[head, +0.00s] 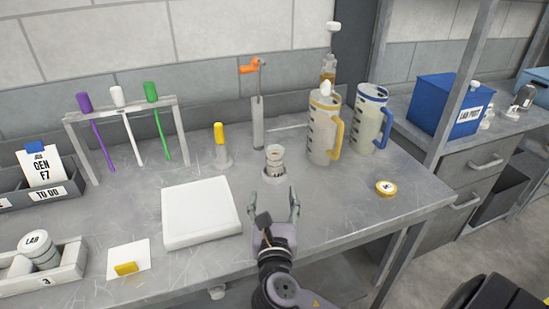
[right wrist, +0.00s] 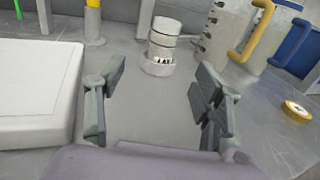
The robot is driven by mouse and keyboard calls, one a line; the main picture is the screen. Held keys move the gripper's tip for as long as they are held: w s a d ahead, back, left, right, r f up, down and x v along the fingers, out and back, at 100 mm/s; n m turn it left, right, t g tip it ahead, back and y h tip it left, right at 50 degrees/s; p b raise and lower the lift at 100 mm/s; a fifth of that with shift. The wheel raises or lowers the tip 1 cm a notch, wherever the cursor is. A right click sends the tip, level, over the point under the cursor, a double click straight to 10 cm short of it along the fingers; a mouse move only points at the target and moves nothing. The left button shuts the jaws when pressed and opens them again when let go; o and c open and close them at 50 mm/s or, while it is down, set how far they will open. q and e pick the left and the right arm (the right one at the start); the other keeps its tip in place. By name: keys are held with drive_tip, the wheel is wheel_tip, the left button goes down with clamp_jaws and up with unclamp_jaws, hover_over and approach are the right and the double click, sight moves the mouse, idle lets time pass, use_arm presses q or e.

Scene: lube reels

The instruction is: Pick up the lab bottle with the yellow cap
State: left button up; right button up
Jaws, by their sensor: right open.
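A slim clear lab bottle (head: 221,155) with a tall yellow cap stands upright in a small round base on the grey bench, behind the white square slab. In the right wrist view, the bottle (right wrist: 94,26) shows at the top left, its top cut off. My right gripper (head: 274,203) is open and empty near the front of the bench, to the right of the bottle and nearer the front. In the right wrist view, the gap between its fingers (right wrist: 158,92) faces a stack of clear rings in a white holder. My left gripper is not in view.
The ring stack (head: 275,163) stands straight ahead of the right gripper. The white slab (head: 200,212) lies to its left. Jugs (head: 322,130) stand at the back right, and a yellow disc (head: 386,188) lies at the right. A pen rack (head: 118,115) stands at the back left.

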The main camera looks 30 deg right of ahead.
sight(275, 161)
drive_tip(key=x, duration=0.2)
drive_tip(key=r+x, duration=0.1)
drive_tip(key=x, duration=0.1)
drive_tip(key=shift+w+d, duration=0.25)
drive_tip(key=x, duration=0.5)
drive_tip(key=shift+f+p, duration=0.3)
drive_tip(key=shift+p, duration=0.05)
drive_tip(key=shift+w+d, duration=0.1)
drive_tip(key=shift+w, duration=0.1)
drive_tip(key=shift+w+d+r, duration=0.15)
drive_tip(key=shift+w+d, duration=0.2)
drive_tip(key=shift+w, duration=0.05)
drive_tip(key=x, duration=0.3)
drive_tip(key=shift+w+d+r+p, duration=0.1)
drive_tip(key=shift+w+d+p, duration=0.05)
drive_tip(key=shift+d+p, duration=0.25)
drive_tip(key=shift+w+d, duration=0.15)
drive_tip(key=shift+w, duration=0.15)
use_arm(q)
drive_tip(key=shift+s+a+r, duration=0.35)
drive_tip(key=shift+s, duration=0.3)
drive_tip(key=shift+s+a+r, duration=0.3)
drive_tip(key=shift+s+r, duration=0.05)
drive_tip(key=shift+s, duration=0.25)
use_arm(e)
drive_tip(key=c, duration=1.3)
